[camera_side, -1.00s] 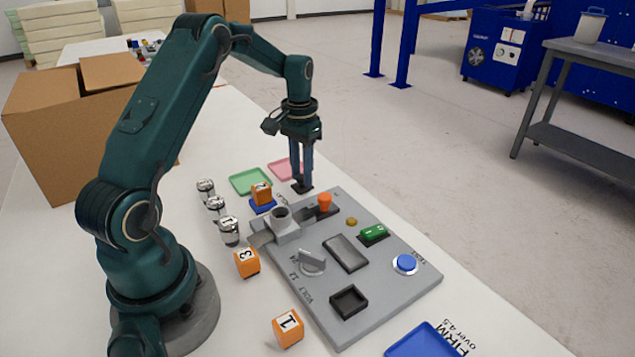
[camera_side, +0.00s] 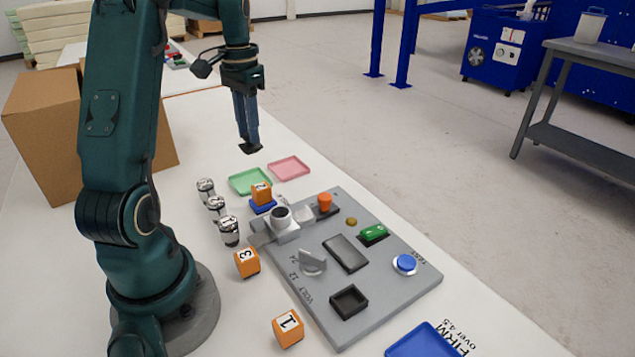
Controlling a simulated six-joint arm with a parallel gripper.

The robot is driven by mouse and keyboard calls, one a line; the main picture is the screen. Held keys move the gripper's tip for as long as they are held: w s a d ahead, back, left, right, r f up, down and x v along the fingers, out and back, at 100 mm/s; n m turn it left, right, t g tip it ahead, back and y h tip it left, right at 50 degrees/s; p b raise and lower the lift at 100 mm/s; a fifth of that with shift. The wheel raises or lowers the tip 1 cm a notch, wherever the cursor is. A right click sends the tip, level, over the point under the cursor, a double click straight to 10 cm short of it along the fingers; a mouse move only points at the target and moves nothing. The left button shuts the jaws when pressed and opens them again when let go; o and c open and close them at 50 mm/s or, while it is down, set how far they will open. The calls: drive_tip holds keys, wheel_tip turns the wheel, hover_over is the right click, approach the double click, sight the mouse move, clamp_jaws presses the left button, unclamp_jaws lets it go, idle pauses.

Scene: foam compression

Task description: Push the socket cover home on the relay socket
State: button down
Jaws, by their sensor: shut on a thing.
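My gripper (camera_side: 249,148) hangs in the air behind the grey panel (camera_side: 398,303), above the trays, with its fingers pointing down. The fingers are together, shut on a small dark piece at their tips; I cannot tell whether it is the socket cover. On the panel, an open black square box (camera_side: 349,302) sits near the front edge; it may be the relay socket. A dark grey rectangular block (camera_side: 346,253) lies behind it. A grey block with a round, dark-topped post (camera_side: 282,223) stands at the panel's back left. My gripper is clear of all of these.
The panel also bears an orange knob (camera_side: 325,201), a green switch (camera_side: 373,234), a blue button (camera_side: 405,263) and a grey dial (camera_side: 312,262). Orange cubes (camera_side: 288,328), metal cylinders (camera_side: 229,231), green (camera_side: 250,181), pink (camera_side: 289,167) and blue (camera_side: 425,341) trays surround it.

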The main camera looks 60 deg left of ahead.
drive_tip(key=shift+s+a+r, duration=0.35)
drive_tip(key=shift+s, duration=0.2)
drive_tip(key=shift+s+n, duration=0.1)
drive_tip(key=shift+n, duration=1)
drive_tip(key=w+d+n, duration=0.1)
drive_tip(key=w+d, duration=0.1)
drive_tip(key=d, duration=1.1)
drive_tip(key=w+d+n, duration=0.1)
drive_tip(key=w+d, duration=0.2)
drive_tip(key=d, duration=1)
drive_tip(key=s+d+f+m, duration=0.1)
drive_tip(key=s+d+m, duration=0.35)
drive_tip(key=d, duration=0.45)
drive_tip(key=shift+s+d+f, duration=0.1)
drive_tip(key=shift+d+f, duration=0.05)
drive_tip(key=shift+f, duration=2.65)
drive_tip(key=shift+f, duration=0.8)
drive_tip(key=c, duration=0.6)
unclamp_jaws()
drive_tip(key=shift+o, duration=0.2)
